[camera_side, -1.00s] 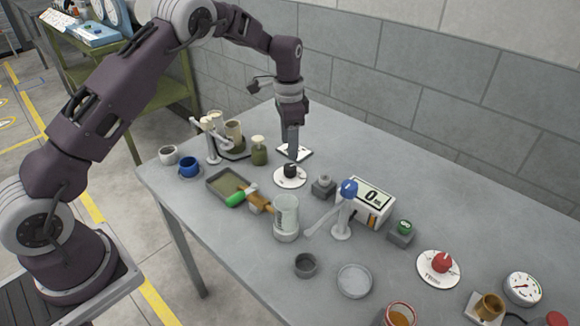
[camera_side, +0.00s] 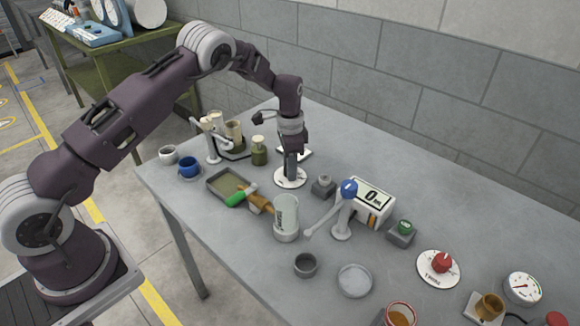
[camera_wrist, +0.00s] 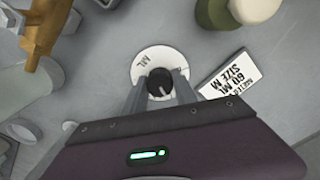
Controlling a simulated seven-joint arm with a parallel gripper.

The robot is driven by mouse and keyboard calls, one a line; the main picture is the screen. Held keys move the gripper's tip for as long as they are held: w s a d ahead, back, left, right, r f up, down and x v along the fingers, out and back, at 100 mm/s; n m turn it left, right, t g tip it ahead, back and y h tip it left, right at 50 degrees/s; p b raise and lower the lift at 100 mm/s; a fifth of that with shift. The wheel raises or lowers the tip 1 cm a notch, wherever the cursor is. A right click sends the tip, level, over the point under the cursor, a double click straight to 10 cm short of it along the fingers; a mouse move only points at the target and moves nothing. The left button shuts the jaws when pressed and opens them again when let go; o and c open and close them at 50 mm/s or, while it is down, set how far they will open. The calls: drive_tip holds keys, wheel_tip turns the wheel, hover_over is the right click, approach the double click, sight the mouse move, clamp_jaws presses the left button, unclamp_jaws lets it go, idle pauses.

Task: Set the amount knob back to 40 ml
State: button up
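The amount knob is a small black knob (camera_wrist: 160,82) on a round white dial (camera_wrist: 143,55) with "ML" printed on it. A light pointer mark shows on the knob, but I cannot read its setting. In the side view the dial (camera_side: 283,183) lies on the table and the fingers hide most of the knob. My gripper (camera_side: 290,176) points straight down over the dial. In the wrist view its two fingers (camera_wrist: 160,88) stand one on each side of the knob, apart, with no clear contact visible.
Nearby are an olive bottle (camera_side: 259,152), a grey tray (camera_side: 213,186), a green-handled tool (camera_side: 236,198), a clear beaker (camera_side: 286,215), a small grey block (camera_side: 323,187) and a display box (camera_side: 372,203).

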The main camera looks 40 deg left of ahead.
clamp_jaws()
drive_tip(key=shift+n, duration=0.3)
drive_tip(key=n, duration=0.3)
drive_tip(key=shift+n, duration=0.4)
drive_tip(key=n, duration=0.3)
drive_tip(key=shift+n, duration=0.3)
drive_tip(key=n, duration=0.4)
drive_tip(key=shift+n, duration=1.9)
drive_tip(key=shift+r, duration=0.1)
